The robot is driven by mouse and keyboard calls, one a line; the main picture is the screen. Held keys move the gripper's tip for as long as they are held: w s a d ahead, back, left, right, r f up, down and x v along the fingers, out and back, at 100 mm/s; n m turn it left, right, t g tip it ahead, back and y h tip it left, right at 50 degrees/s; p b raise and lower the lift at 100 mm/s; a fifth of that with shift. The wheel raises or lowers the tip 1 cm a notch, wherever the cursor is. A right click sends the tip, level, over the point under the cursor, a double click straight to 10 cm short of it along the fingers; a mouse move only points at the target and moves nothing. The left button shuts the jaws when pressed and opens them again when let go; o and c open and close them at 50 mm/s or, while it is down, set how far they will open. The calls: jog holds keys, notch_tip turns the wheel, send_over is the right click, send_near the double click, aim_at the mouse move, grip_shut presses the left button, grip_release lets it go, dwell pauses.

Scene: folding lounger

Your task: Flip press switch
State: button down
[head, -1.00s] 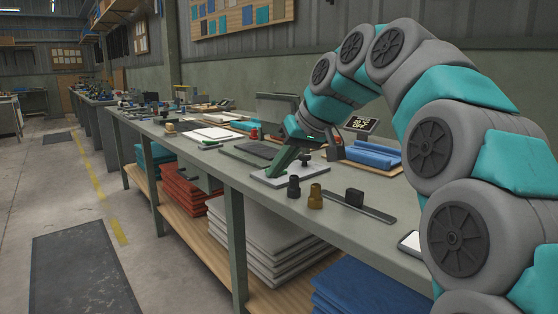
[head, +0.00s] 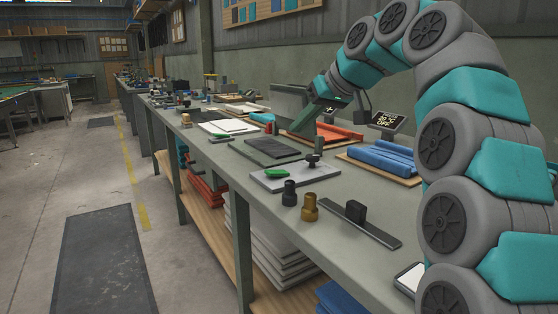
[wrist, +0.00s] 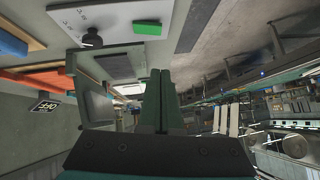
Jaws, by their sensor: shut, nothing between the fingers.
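The grey plate (head: 272,184) lies on the near part of the bench and bears a green switch piece (head: 277,173) and a black knob (head: 313,160). I cannot tell which way the green piece is tipped. In the wrist view, the plate (wrist: 112,14), green piece (wrist: 147,28) and knob (wrist: 92,37) show at the top left. My gripper (head: 296,131) is shut and empty, held above the bench beyond the plate, apart from the switch. In the wrist view my gripper's fingers (wrist: 160,73) are together.
Small black and brass fittings (head: 310,208) and a dark bar with a black block (head: 357,212) stand nearer. Blue rolls (head: 384,160), an orange piece (head: 342,132) and a small black display (head: 386,121) are behind. A dark pad (head: 264,151) lies left of my gripper.

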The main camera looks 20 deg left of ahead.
send_over(269, 172)
jog(key=d, duration=0.2)
notch_tip(269, 172, down, 7)
jog(key=shift+f, duration=0.2)
jog(key=shift+s+f, duration=0.2)
jog(key=shift+f, duration=0.3)
jog(key=shift+s+a+f, duration=0.15)
jog(key=shift+f, duration=1.1)
jog(key=shift+s+a+f+n+t+h+b, duration=0.1)
jog(key=shift+s+f+n+t+h+b, duration=0.2)
jog(key=shift+t+h+b, duration=0.65)
jog(key=n+b, duration=0.1)
jog(key=b, duration=0.2)
jog(key=shift+s+a+f+t, duration=0.25)
jog(key=shift+a+f+t, duration=0.1)
jog(key=shift+r+p, duration=0.2)
jog(key=shift+p, duration=0.1)
jog(key=shift+w+d+r, duration=0.1)
jog(key=shift+w, duration=0.05)
